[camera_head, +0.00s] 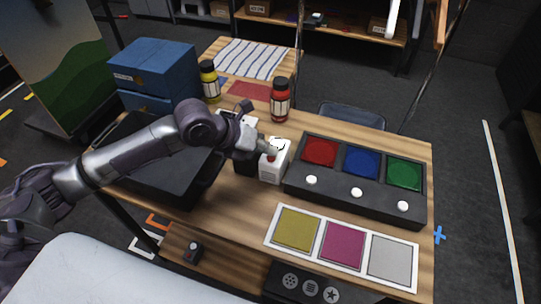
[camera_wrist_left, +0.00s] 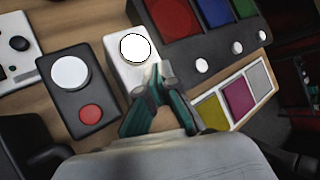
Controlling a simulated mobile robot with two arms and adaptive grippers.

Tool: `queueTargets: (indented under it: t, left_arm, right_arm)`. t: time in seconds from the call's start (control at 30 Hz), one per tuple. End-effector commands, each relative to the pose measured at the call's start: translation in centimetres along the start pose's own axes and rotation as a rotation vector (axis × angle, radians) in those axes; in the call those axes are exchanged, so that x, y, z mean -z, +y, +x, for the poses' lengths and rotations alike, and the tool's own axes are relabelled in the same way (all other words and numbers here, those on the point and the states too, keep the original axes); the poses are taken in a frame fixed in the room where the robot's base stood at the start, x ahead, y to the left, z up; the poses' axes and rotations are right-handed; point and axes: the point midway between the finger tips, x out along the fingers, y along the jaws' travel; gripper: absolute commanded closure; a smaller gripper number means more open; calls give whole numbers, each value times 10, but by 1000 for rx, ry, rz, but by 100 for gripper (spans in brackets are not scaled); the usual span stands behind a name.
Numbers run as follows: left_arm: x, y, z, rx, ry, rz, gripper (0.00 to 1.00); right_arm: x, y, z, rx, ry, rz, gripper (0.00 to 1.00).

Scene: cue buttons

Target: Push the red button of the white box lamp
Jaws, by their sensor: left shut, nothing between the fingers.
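The white box lamp (camera_head: 277,170) stands on the wooden table, left of the dark button panel. It also shows in the left wrist view (camera_wrist_left: 118,66), with its round white lamp (camera_wrist_left: 135,47) on top. My left gripper (camera_head: 270,149) is over the white box, fingertips shut and empty. In the left wrist view the fingertips (camera_wrist_left: 159,74) are at the near part of the box's top and hide its red button. I cannot tell whether they touch it. My right gripper is not in view.
A black box lamp (camera_wrist_left: 75,92) with its own red button (camera_wrist_left: 91,114) stands beside the white box. The dark panel (camera_head: 300,186) has red, blue and green squares. A black bin (camera_head: 185,190) is left; red (camera_head: 280,100) and yellow (camera_head: 209,82) bottles stand behind.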

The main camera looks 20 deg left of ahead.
Motion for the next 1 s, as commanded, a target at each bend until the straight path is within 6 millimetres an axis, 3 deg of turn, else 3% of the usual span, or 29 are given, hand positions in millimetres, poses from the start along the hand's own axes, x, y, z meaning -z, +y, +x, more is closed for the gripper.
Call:
queueTargets:
  t: [1.0]
  left_arm:
    - [3, 3, 4, 0, 0, 0, 100]
  right_arm:
    - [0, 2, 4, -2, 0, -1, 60]
